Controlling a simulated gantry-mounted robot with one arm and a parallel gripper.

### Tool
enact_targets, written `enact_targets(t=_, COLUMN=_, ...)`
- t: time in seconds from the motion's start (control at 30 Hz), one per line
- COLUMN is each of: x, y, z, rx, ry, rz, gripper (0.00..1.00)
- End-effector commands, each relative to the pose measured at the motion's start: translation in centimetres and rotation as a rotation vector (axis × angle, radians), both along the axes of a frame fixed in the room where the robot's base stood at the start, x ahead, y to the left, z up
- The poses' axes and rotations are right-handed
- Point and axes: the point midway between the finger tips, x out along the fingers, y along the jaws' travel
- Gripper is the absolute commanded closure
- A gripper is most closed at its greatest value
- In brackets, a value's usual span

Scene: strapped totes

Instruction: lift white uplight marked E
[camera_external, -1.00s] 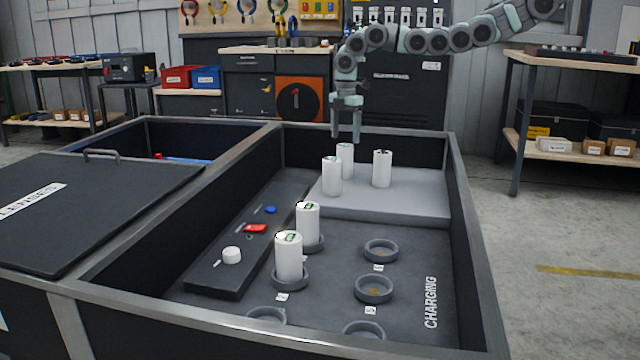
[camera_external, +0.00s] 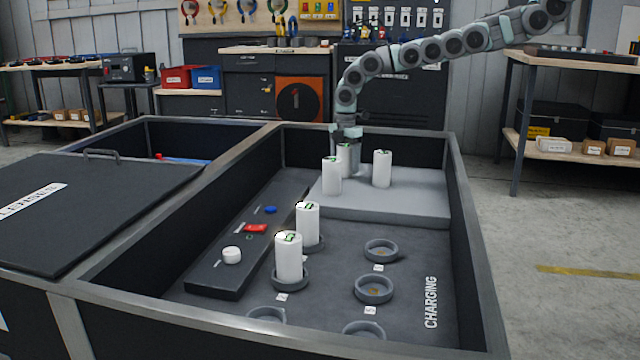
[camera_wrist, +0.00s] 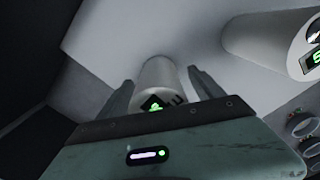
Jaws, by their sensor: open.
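Several white cylindrical uplights with green-lit tops stand in the tote. Two more stand in ring holders, at the middle (camera_external: 308,224) and nearer (camera_external: 288,260).
The front-left uplight stands close to my gripper, and the tote's back wall is behind it. Empty charging rings (camera_external: 374,289) sit on the tote floor. A dark ledge (camera_external: 215,278) with a white knob (camera_external: 231,255) and a red switch (camera_external: 255,228) runs along the left.

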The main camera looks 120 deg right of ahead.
Motion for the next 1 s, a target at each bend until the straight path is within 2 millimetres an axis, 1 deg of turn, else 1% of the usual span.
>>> enact_targets(t=0.03, x=0.07, y=-0.07, z=-0.30, rx=-0.002, ry=-0.002, rz=0.000, gripper=0.23)
enact_targets(t=0.23, x=0.09, y=-0.07, z=-0.09, rx=-0.001, ry=-0.002, rz=0.000, gripper=0.24)
enact_targets(t=1.0, x=0.09, y=-0.05, z=-0.12, rx=-0.001, ry=-0.002, rz=0.001, gripper=0.87)
